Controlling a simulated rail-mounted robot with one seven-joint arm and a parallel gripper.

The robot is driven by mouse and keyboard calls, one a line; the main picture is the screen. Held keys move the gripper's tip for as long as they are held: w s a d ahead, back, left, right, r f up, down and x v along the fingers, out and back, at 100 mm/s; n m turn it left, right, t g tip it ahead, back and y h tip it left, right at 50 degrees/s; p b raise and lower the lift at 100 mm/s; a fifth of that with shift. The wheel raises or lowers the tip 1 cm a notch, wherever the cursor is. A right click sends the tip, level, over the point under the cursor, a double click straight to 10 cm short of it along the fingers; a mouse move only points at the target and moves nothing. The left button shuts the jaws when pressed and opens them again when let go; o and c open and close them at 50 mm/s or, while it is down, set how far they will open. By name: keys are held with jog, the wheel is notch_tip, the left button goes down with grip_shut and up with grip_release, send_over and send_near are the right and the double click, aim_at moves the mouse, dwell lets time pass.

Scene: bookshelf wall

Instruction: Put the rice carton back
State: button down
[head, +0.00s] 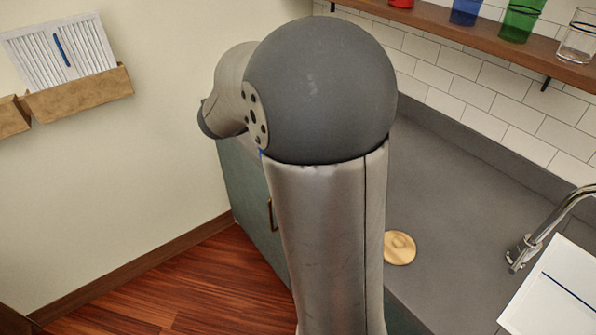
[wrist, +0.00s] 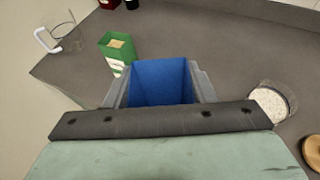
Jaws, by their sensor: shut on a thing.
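In the wrist view my gripper (wrist: 160,72) is shut on a blue carton (wrist: 163,88), with a grey finger at each side of it. The carton's lower part is hidden behind my gripper's body. I see no writing on it, so I cannot tell from a label that it is the rice carton. I cannot tell whether it touches the counter. A green carton (wrist: 117,58) with an open top and beige contents stands on the counter, up and left of the blue one. In the head view my arm hides the cartons and my gripper.
A round bowl (wrist: 271,105) of white grains is right of my gripper, with a tan round piece (wrist: 312,152) beyond. A clear mug (wrist: 62,38) stands at upper left. The head view shows a tan disc (head: 399,248), a faucet (head: 525,248) and a shelf of cups (head: 480,32).

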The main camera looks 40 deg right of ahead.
jog(key=s+d+m+g+h+b, duration=0.1)
jog(key=s+d+m+g+b, duration=0.4)
jog(key=s+d, duration=0.3)
jog(key=w+d+f+p, duration=0.6)
jog(key=w+f, duration=0.5)
jog(key=f, duration=0.1)
jog(key=shift+w+d+g, duration=0.3)
jog(key=shift+w+g, duration=0.1)
jog(key=shift+f, duration=0.2)
jog(key=c, duration=0.6)
grip_release()
jog(key=shift+r, duration=0.1)
